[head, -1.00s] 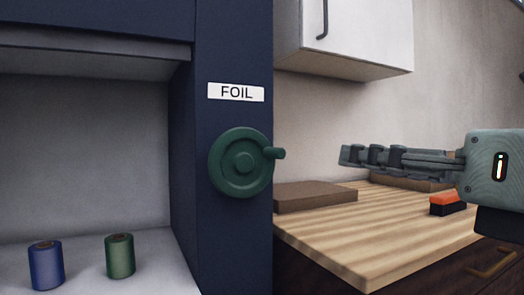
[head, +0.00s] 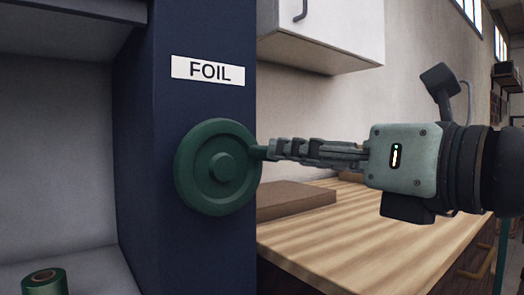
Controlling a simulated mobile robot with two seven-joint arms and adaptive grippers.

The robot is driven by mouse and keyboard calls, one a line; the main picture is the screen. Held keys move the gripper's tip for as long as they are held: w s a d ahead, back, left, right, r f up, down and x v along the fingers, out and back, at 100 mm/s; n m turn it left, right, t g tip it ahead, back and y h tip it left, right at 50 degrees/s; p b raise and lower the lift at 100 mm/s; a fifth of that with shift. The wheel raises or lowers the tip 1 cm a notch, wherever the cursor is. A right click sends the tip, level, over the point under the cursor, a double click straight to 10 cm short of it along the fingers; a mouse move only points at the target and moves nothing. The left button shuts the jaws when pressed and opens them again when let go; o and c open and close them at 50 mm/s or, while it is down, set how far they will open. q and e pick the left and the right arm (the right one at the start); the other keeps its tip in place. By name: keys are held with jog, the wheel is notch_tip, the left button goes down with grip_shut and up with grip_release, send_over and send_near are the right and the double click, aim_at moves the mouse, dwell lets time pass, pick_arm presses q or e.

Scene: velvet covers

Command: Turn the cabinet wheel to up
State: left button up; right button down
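The cabinet wheel (head: 217,167) is a dark green disc with a raised hub, on the blue cabinet post under a white FOIL label (head: 208,71).
The blue cabinet (head: 180,268) has an open compartment at left, with a green spool (head: 45,280) inside. A wooden counter (head: 345,232) with a brown board (head: 296,199) lies below my arm. A white wall cupboard (head: 330,35) hangs above.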

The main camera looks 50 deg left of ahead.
aim_at(228, 169)
pick_arm(q)
jog(key=a, duration=0.6)
jog(key=shift+w+a, duration=0.3)
jog(key=shift+a, duration=0.05)
grip_shut()
